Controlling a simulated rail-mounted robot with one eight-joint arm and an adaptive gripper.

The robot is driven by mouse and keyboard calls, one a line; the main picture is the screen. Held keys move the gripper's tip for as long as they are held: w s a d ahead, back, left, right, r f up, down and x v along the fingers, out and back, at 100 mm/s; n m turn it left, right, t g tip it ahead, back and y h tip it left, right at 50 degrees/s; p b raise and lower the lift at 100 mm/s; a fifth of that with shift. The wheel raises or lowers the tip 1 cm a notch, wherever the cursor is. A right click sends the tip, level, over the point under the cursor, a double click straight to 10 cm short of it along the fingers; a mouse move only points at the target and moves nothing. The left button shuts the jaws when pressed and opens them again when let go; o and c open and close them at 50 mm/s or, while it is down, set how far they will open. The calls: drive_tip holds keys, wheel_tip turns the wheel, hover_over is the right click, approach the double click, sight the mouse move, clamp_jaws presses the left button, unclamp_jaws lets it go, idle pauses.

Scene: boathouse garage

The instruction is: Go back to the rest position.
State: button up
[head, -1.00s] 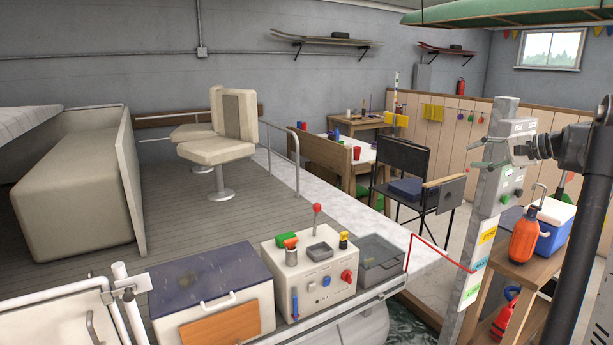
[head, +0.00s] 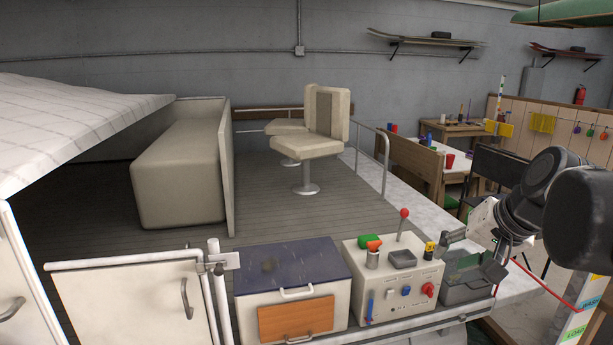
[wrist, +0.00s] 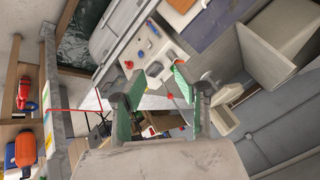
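My gripper (head: 472,257) is at the right in the head view, in front of the right end of the white control console (head: 392,310). It overlaps the small grey lidded bin (head: 470,290) in the picture; I cannot tell the distance between them. In the wrist view, the two green-padded fingers of my gripper (wrist: 157,88) are spread wide apart. Nothing is held between them. The red-knobbed lever (head: 404,213) stands upright on the console; its knob also shows beyond the fingers in the wrist view (wrist: 170,97).
A cooler box with a dark blue lid (head: 290,265) stands left of the console. The boat deck with a beige swivel seat (head: 309,147) lies behind. A red bar (head: 545,288) is at the right. In the wrist view, an orange jug (wrist: 25,148) stands on wooden shelving.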

drive_tip(key=s+a+f+n+h, duration=0.2)
drive_tip(key=s+a+f+n, duration=0.3)
drive_tip(key=s+f, duration=0.5)
drive_tip(key=s+a, duration=0.2)
drive_tip(key=s, duration=0.1)
drive_tip(key=shift+a+t, duration=0.15)
drive_tip(key=shift+t, duration=0.15)
